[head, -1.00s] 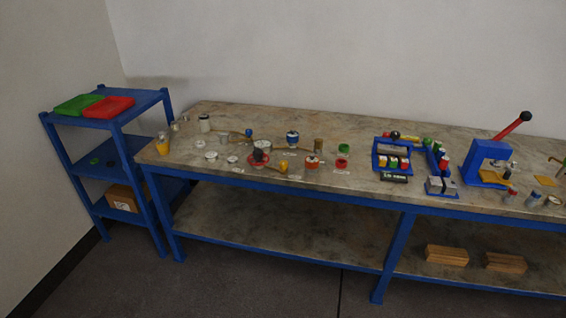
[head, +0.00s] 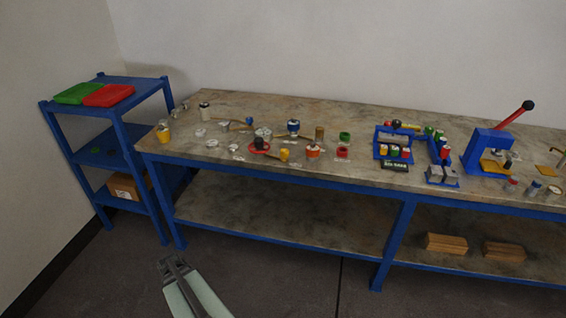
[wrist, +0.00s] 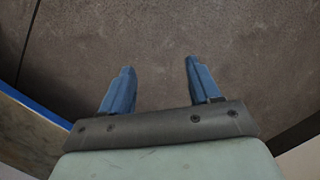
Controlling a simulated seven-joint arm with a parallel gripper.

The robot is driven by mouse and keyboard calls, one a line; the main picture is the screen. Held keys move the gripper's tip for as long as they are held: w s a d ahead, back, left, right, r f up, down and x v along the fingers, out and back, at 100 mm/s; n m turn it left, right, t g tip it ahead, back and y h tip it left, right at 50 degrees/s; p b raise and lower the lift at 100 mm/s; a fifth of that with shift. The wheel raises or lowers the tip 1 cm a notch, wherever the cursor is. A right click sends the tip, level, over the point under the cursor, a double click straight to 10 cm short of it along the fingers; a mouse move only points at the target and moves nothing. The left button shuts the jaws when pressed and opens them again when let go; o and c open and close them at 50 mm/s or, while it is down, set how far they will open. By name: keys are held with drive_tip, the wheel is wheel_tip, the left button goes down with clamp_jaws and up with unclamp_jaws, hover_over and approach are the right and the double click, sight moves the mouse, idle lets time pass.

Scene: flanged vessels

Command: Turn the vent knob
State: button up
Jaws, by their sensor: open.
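The flanged vessels stand on the left half of the bench. Among them are a blue-topped vessel (head: 293,127), an orange-topped vessel (head: 313,151) and a red-flanged piece (head: 259,147) with a dark knob. I cannot tell which part is the vent knob; the parts are too small. My gripper shows in the wrist view (wrist: 157,80) with two blue fingers apart and nothing between them. It is over bare floor, in front of the bench and well away from the vessels. In the head view my arm's end shows at the bottom, its fingers unclear.
The bench (head: 210,170) has a blue front rail and a lower shelf with wooden blocks (head: 446,242). A blue shelf rack (head: 125,130) stands at left. A blue lever press (head: 488,150) and a blue tray (head: 380,137) occupy the bench's right. The floor in front is clear.

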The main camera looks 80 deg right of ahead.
drive_tip(key=d+r+m+t+h, duration=0.1)
drive_tip(key=d+r, duration=0.4)
drive_tip(key=d, duration=0.4)
drive_tip(key=d+r+m+t+h, duration=0.15)
drive_tip(key=d+r, duration=0.25)
drive_tip(key=d, duration=0.5)
wheel_tip(320, 180, up, 36)
drive_tip(key=n+g+h, duration=0.2)
drive_tip(key=n+g, duration=0.2)
drive_tip(key=n, duration=1.5)
hover_over(284, 151)
drive_tip(key=w+a, duration=0.4)
drive_tip(key=x, duration=1.4)
drive_tip(key=shift+w+d, duration=0.1)
drive_tip(key=shift+d, duration=0.05)
